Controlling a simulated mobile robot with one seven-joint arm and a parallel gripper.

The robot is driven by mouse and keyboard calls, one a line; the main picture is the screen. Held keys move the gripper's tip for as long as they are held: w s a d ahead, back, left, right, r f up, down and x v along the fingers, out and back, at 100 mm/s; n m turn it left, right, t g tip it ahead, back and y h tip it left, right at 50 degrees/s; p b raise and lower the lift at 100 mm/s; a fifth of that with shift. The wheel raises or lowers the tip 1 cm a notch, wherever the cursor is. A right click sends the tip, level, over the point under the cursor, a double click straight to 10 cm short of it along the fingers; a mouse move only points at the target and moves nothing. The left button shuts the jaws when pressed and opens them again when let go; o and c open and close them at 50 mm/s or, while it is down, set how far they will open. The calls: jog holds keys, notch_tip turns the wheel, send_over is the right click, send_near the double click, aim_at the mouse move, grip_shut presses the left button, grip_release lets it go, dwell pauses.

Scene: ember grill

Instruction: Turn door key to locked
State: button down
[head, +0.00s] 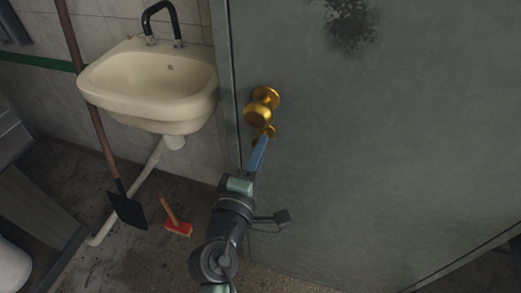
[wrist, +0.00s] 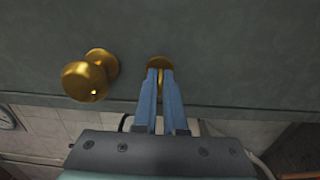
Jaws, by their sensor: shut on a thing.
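The grey door (head: 380,140) fills the right of the head view and looks closed. A round brass knob (head: 262,107) is on its left side and also shows at the left in the wrist view (wrist: 88,78). The brass door key piece (head: 268,130) sits just below the knob, and its round base shows in the wrist view (wrist: 159,61). My gripper (head: 262,141) reaches up to it, with its blue fingertips (wrist: 160,73) shut on the key. The fingers hide most of the key, so its angle cannot be told.
A cream sink (head: 150,85) with a dark tap is on the wall left of the door. A long-handled shovel (head: 127,210) leans by it, and a red brush (head: 178,229) is on the floor. A grey bench (head: 40,215) stands at the lower left.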

dwell(0.4)
jog(key=c, duration=1)
grip_release()
jog(key=b+v, duration=0.1)
jog(key=v, duration=1.2)
jog(key=shift+b, duration=0.4)
